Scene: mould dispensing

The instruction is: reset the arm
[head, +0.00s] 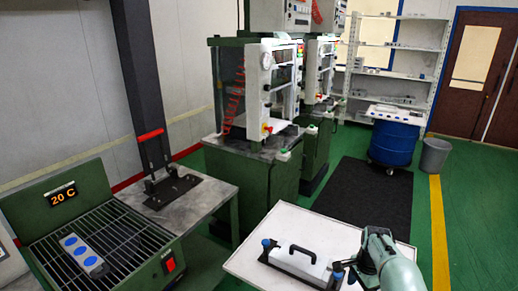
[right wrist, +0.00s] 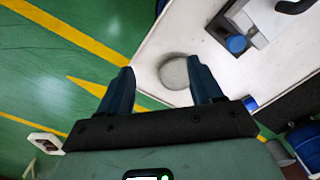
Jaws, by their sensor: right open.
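My right arm comes in at the lower right of the head view, its gripper (head: 348,270) over the white table (head: 262,245). In the right wrist view the gripper (right wrist: 160,68) is open, its two dark blue fingers apart with nothing held. A round grey thing (right wrist: 175,73) on the table top shows between the fingers. The mould (head: 300,262), pale with a black handle and blue knobs, lies on the table beside the gripper. Part of it shows at the top of the right wrist view (right wrist: 262,22). My left gripper is in neither view.
A green rack (head: 130,235) with a 20 C display holds a grey block with blue discs (head: 82,252) at the left. A steel bench (head: 205,200) with a black stand is behind it. Green machines (head: 250,165) stand at the back. A blue drum (head: 392,145) stands beyond the black mat.

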